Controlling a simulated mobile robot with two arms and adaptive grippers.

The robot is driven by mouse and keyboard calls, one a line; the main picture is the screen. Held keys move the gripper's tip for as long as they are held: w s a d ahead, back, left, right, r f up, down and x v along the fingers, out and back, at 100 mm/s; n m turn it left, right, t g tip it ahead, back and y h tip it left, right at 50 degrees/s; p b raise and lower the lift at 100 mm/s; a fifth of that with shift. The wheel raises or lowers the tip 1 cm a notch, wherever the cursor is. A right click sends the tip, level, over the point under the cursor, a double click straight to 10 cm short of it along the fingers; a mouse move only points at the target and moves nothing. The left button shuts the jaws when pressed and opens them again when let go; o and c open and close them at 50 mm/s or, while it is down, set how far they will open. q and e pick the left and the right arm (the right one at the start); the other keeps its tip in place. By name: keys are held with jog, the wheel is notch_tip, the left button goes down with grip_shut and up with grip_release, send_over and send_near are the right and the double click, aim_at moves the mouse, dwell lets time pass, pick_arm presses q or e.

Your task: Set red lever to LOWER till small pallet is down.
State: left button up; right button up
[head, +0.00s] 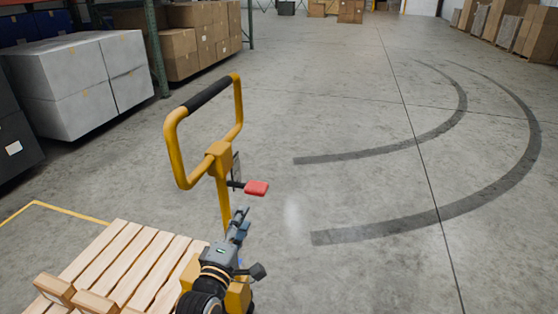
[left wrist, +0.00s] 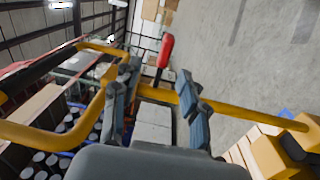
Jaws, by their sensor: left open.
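The red lever (head: 257,188) sticks out to the right of the yellow pallet jack handle (head: 217,158), just below its loop. My left gripper (head: 240,217) is below the lever, its fingers pointing up towards it. In the left wrist view the red lever (left wrist: 165,50) stands beyond the two open fingers (left wrist: 157,78), with nothing gripped. The yellow handle post (left wrist: 245,112) crosses behind the fingers. The small wooden pallet (head: 130,262) is at the lower left, by the jack. How high it sits above the floor is not clear. My right gripper is not in view.
Grey boxes (head: 82,85) and brown cartons (head: 200,40) stand on the left by a green rack post. More cartons (head: 515,30) stand at the far right. The floor to the right is clear, with dark curved marks (head: 440,215).

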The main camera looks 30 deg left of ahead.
aim_at(257, 194)
pick_arm(q)
jog(key=shift+n+g, duration=0.3)
jog(key=shift+g, duration=0.1)
jog(key=x, duration=0.4)
jog(key=p+x, duration=0.1)
jog(key=x, duration=0.4)
jog(key=p+x, duration=0.1)
jog(key=x, duration=0.3)
jog(key=shift+w+f, duration=0.35)
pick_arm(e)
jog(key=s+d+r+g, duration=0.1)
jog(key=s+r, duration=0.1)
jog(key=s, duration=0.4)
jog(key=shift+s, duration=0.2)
pick_arm(q)
jog(key=shift+c, duration=0.3)
grip_shut()
